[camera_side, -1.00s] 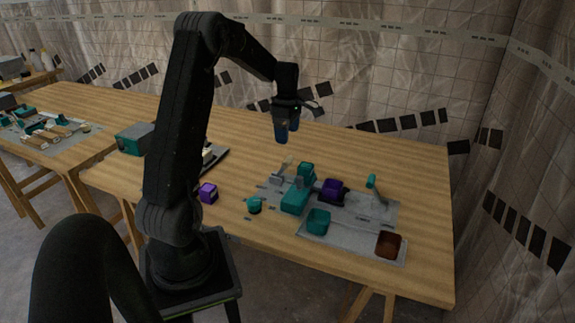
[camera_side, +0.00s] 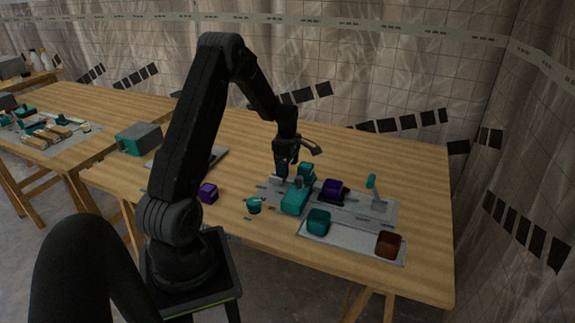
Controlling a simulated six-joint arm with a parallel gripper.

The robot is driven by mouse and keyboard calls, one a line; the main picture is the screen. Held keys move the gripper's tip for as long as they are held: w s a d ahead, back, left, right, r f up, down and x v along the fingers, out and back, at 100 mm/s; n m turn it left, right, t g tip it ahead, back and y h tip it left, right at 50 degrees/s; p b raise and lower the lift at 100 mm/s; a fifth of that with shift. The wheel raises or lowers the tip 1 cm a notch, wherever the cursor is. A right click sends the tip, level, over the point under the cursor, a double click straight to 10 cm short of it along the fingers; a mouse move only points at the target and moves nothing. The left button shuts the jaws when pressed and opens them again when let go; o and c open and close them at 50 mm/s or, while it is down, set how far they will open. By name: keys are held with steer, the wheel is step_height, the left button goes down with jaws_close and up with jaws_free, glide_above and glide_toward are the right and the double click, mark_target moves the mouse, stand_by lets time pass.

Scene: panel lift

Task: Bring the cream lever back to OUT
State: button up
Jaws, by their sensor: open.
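The cream lever is hidden in the side view now, behind or between the fingers of my gripper (camera_side: 282,173). Its small grey mount (camera_side: 274,181) shows at the back left of the grey panel (camera_side: 350,208). My gripper points down right at the lever's place, low over the panel. It is open. I cannot tell whether its fingers touch the lever, which way the lever leans, or where the OUT mark is.
Close to my gripper on the right stand a teal block (camera_side: 294,202) and a purple block (camera_side: 334,190). A teal-handled lever (camera_side: 372,183) stands further right. A teal bin (camera_side: 318,222) and a brown bin (camera_side: 388,245) are in front. A purple cube (camera_side: 208,193) lies left.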

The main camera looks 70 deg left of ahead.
steer(key=shift+c, duration=0.3)
steer(key=c, duration=1.2)
steer(key=shift+a, duration=0.1)
steer(key=shift+s+a+r+t+h, duration=0.2)
steer(key=shift+s+a+t+h, duration=0.15)
steer(key=shift+t+h, duration=0.2)
steer(key=shift+s+a+r+t+h, duration=0.2)
steer(key=shift+s+a+t+h, duration=0.15)
steer(key=shift+t+h, duration=0.2)
steer(key=shift+s+a+r+t+h, duration=0.1)
steer(key=shift+s+a+t+h, duration=0.3)
steer(key=shift+t+h, duration=0.3)
steer(key=shift+s+a+r+t+h, duration=0.1)
steer(key=shift+s+a+t+h, duration=0.3)
steer(key=shift+t+h, duration=0.3)
